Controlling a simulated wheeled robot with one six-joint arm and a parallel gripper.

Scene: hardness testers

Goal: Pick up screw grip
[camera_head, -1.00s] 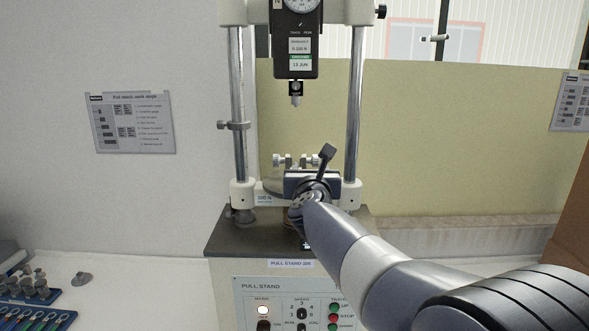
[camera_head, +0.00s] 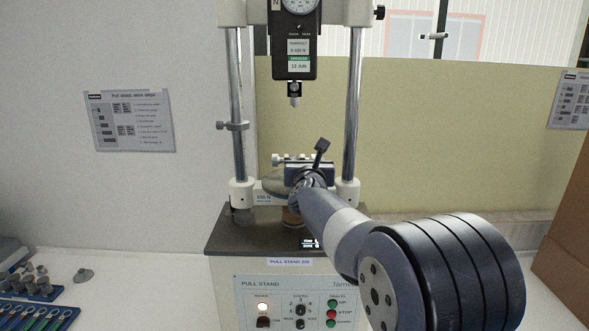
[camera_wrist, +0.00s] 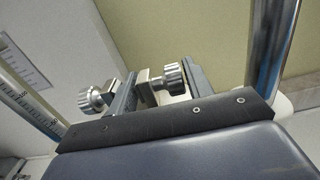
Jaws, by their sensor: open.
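The screw grip (camera_head: 277,159) shows small and partly hidden behind my gripper, between the two columns of the pull stand, below the gauge's hanging hook (camera_head: 295,88). In the wrist view its silver knurled knobs show, one to the left (camera_wrist: 90,100) and one in the middle (camera_wrist: 172,79), with a metal block (camera_wrist: 147,86) between them. My gripper (camera_head: 306,165) is at the screw grip. In the wrist view my gripper (camera_wrist: 162,85) is open, with a dark finger on each side of the block. Contact cannot be told. The grip's lower part is hidden.
The pull stand (camera_head: 225,240) has two upright columns close on both sides, left (camera_head: 236,110) and right (camera_head: 353,110). Other metal fittings (camera_head: 38,280) stand on a blue tray at the lower left. A brown box (camera_head: 570,240) is at the right edge.

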